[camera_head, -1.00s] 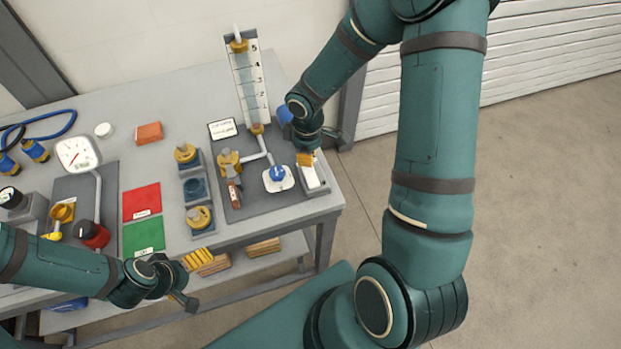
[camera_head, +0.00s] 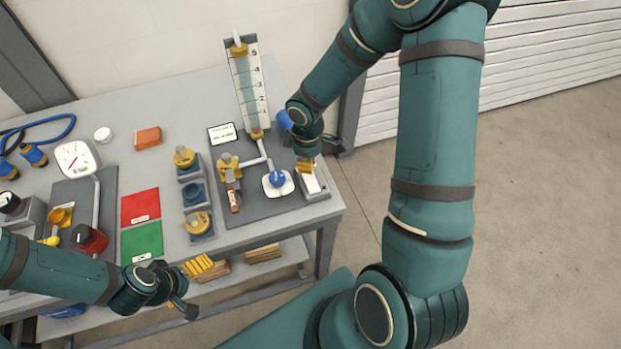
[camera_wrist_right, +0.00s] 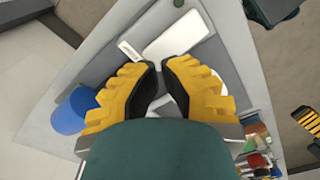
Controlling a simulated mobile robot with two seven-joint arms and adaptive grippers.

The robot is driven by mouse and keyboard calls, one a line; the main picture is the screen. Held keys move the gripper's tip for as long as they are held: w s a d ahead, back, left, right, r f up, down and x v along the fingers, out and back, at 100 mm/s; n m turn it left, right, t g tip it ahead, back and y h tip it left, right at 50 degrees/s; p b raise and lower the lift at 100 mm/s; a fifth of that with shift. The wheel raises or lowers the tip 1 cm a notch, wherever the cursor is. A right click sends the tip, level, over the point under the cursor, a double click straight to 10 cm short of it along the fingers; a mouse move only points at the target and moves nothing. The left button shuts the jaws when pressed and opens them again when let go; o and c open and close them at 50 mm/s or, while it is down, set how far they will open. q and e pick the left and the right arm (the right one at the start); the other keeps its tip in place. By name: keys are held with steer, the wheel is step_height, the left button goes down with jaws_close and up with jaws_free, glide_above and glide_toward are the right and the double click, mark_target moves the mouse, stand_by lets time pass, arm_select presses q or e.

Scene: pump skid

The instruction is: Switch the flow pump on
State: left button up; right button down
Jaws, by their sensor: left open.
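A grey box with a pale plate on top (camera_head: 313,184) stands at the table's right end, beside the flow tube's dark mat; I cannot read a name on it. The pale plate (camera_wrist_right: 178,36) also shows in the right wrist view, beyond the fingertips. My right gripper (camera_head: 304,166) points down over the far part of this box and hides it; contact cannot be told. In the wrist view its yellow fingers (camera_wrist_right: 160,78) are close together with a narrow gap and nothing clearly held. My left gripper (camera_head: 198,267) is open, at the table's front edge.
A scaled clear tube (camera_head: 248,90) stands behind a blue knob on a white plate (camera_head: 277,184). Bare floor is right of the table.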

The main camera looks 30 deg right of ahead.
steer(key=shift+f+b, duration=1.65)
steer(key=shift+f, duration=0.2)
stand_by(1.5)
steer(key=shift+r+p, duration=2.75)
steer(key=shift+r, duration=0.85)
steer(key=shift+f, duration=0.1)
